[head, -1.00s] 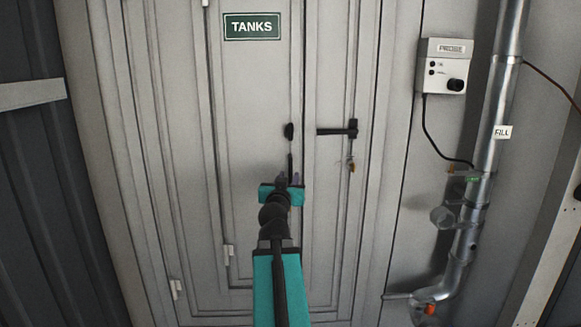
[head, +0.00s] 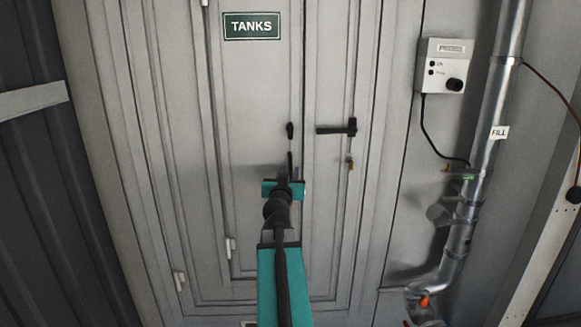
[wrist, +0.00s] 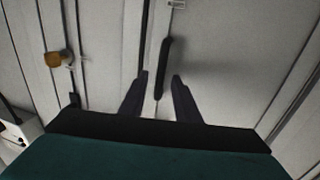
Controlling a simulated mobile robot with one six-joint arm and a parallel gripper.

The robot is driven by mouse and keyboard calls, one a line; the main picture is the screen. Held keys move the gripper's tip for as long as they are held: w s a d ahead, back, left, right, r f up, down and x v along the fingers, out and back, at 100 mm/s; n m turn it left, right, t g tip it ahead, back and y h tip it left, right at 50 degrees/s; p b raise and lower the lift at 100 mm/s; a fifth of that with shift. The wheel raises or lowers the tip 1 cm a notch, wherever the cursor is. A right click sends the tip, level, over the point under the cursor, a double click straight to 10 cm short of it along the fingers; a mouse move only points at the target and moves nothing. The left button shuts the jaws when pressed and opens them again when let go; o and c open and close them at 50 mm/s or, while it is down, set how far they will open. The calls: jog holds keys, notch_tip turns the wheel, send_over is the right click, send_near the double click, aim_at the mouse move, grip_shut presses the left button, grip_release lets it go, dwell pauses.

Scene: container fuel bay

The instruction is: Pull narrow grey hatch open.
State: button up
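The grey hatch (head: 250,100) is a tall, narrow panel under a green TANKS sign (head: 252,25). It looks closed and flush, with a hinge (head: 230,248) low on its left edge. A slim black upright handle (wrist: 163,65) sits near its right edge; it also shows in the head view (head: 290,131), its lower part hidden by my gripper. My gripper (wrist: 160,100) is open, with two dark fingers apart on either side of the handle's near end in the wrist view. I cannot tell whether they touch it. My gripper (head: 284,180) is in front of the hatch in the head view.
Right of the hatch is another grey panel with a black lever (head: 337,128) and a small brass lock (head: 350,163). A probe box (head: 445,66) with a cable and a metal fill pipe (head: 490,140) stand further right. Dark ribbed wall (head: 40,200) is at left.

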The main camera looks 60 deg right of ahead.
aim_at(290, 170)
jog(key=shift+p+x, duration=0.4)
jog(key=shift+x, duration=1.4)
grip_shut()
